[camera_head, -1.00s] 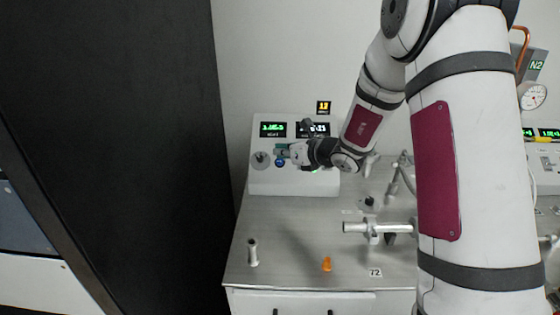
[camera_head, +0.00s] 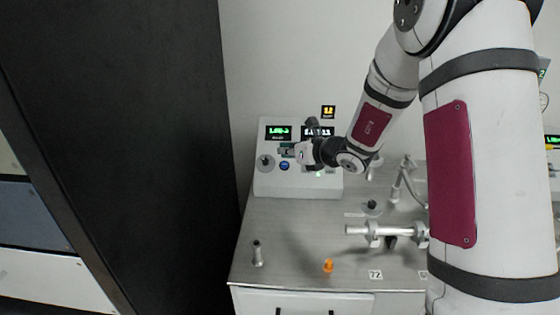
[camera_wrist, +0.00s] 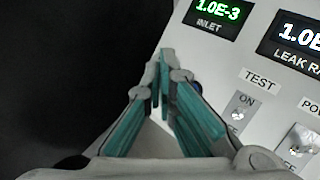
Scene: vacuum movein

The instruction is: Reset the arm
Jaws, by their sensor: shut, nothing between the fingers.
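My gripper (camera_wrist: 160,75) is shut and empty, its teal fingers meeting at the tips in the wrist view. In the head view my gripper (camera_head: 287,150) is in front of the white control panel (camera_head: 265,182), near its left knob and blue button. I cannot tell whether the fingertips touch the panel. My arm reaches in from the right and bends down to the panel. The wrist view shows the panel's INLET display (camera_wrist: 215,14) reading 1.0E-3, a leak rate display (camera_wrist: 295,35), and a TEST switch (camera_wrist: 240,115) right of the fingers.
A metal bench (camera_head: 300,225) carries a grey upright post (camera_head: 257,254), an orange piece (camera_head: 328,266), a horizontal metal tube (camera_head: 375,231) and a 72 label (camera_head: 375,275). A tall black panel (camera_head: 120,120) stands close on the left.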

